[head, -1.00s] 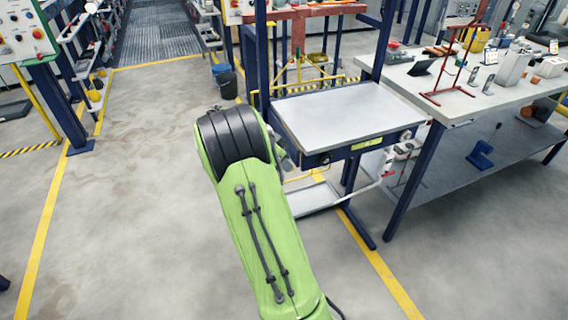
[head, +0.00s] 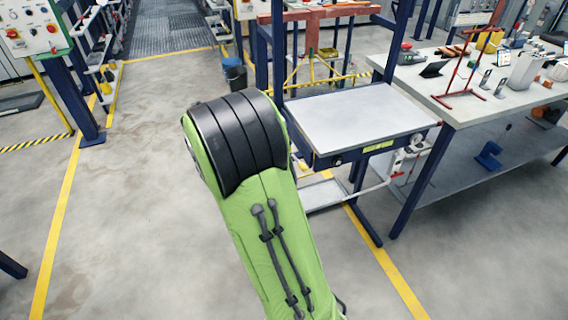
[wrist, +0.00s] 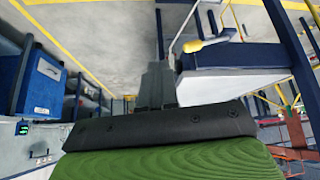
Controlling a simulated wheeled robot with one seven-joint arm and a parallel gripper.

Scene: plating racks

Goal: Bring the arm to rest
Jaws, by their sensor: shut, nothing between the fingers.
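My green arm (head: 262,215) with its black ribbed joint fills the lower middle of the head view, and it hides my gripper there. In the wrist view my gripper (wrist: 156,84) shows as narrow grey fingers, close together and empty, past a black band and green cover. Nothing appears to touch the fingers. A pale surface with a dark blue edge (wrist: 235,57) lies just right of them in that view; I cannot tell how far away it is.
A workstation with a light grey top (head: 350,118) stands just right of my arm. A long bench (head: 455,108) with a red stand (head: 470,65) and tools is further right. Open floor (head: 120,200) lies on the left, with a dark bucket (head: 236,78) behind.

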